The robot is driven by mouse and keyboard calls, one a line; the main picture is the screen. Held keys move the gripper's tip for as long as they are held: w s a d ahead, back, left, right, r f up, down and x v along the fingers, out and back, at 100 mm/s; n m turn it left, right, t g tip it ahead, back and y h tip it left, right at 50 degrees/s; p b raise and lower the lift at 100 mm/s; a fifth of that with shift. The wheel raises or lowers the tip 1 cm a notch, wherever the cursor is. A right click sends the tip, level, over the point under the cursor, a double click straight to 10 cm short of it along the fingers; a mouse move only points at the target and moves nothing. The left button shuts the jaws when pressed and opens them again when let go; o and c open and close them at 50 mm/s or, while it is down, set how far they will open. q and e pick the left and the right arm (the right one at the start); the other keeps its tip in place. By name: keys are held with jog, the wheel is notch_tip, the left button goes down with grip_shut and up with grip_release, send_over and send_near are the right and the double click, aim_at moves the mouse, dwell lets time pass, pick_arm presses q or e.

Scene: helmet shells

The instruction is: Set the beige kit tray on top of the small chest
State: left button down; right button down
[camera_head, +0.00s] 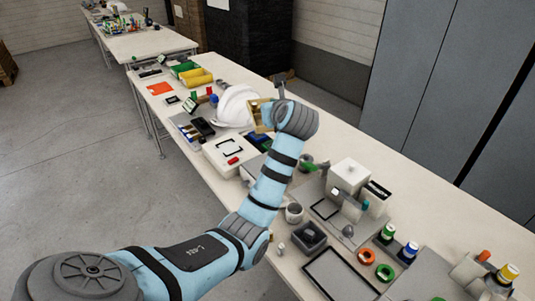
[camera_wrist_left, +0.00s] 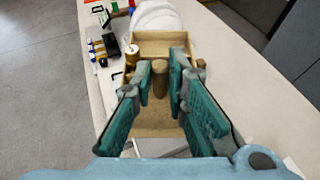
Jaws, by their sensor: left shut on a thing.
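The beige kit tray (camera_wrist_left: 160,44) shows in the wrist view, with raised walls and a rounded upright post (camera_wrist_left: 160,78) inside. My left gripper (camera_wrist_left: 160,82) has its two teal fingers on either side of this post and is shut on the tray. In the head view, the tray (camera_head: 262,114) is partly hidden by my left wrist and is beside the white helmet shell (camera_head: 236,105). I cannot tell for sure which thing is the small chest; a grey box (camera_head: 251,170) is partly behind my arm. My right gripper is not in view.
A white flat box (camera_head: 229,152) with a black outline and red piece lies left of my arm. A white block (camera_head: 348,175), cups and coloured spools crowd the near right of the table. Yellow (camera_head: 196,77) and green bins stand farther back. Grey cabinets line the right.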

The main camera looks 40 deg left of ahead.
pick_arm(q)
notch_tip(320, 180, down, 19)
jog(key=b, duration=0.3)
jog(key=shift+w, duration=0.1)
jog(key=c, duration=1.6)
grip_release()
jog(key=shift+r, duration=0.1)
jog(key=shift+r, duration=0.2)
jog(key=p+v, duration=0.8)
jog(key=v, duration=0.4)
jog(key=shift+w, duration=0.1)
